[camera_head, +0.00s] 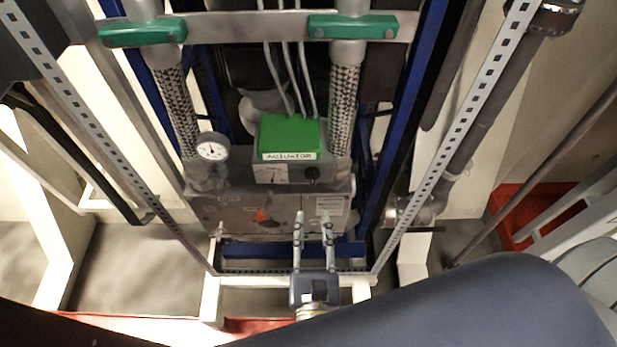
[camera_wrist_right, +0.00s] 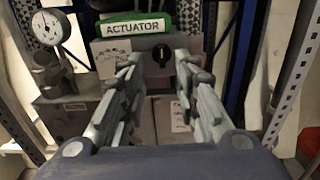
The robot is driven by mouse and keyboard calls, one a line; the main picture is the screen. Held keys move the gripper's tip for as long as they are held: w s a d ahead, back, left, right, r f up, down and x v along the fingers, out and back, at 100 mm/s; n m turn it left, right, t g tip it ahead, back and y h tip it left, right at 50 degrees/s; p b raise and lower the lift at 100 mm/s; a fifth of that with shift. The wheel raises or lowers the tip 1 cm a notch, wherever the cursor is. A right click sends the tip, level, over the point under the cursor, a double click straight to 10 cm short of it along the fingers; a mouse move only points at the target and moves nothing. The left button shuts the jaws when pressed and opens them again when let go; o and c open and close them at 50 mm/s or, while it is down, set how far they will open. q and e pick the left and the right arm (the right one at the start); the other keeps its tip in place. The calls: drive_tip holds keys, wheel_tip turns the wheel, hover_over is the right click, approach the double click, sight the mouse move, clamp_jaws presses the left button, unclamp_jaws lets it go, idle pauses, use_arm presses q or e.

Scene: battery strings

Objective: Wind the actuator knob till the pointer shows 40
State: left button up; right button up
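The actuator (camera_head: 288,150) is a grey box with a green top and an "ACTUATOR" label, mounted between two braided pipes. Its black knob (camera_head: 312,173) is on the right of its front face, and it also shows in the right wrist view (camera_wrist_right: 161,54). The scale (camera_head: 271,173) is left of the knob; its pointer is too small to read. My right gripper (camera_head: 314,215) is open and empty, below and in front of the knob. In the right wrist view its fingers (camera_wrist_right: 158,80) stand apart, with the knob beyond them, untouched. My left gripper is not in view.
A round gauge (camera_head: 212,150) sits left of the actuator. A grey box (camera_head: 235,210) with an orange-red part lies below it. Perforated metal rails (camera_head: 448,150) slope along both sides, and blue frame posts (camera_head: 400,130) stand behind. Braided pipes (camera_head: 343,110) flank the actuator.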

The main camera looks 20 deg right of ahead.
sight(313, 179)
drive_tip(key=p+x, duration=0.3)
drive_tip(key=x, duration=0.6)
drive_tip(key=shift+w+d+p, duration=0.15)
drive_tip(key=shift+w+p, duration=0.1)
drive_tip(key=shift+p, duration=0.1)
drive_tip(key=shift+w+d, duration=0.2)
drive_tip(key=shift+w, duration=0.35)
clamp_jaws()
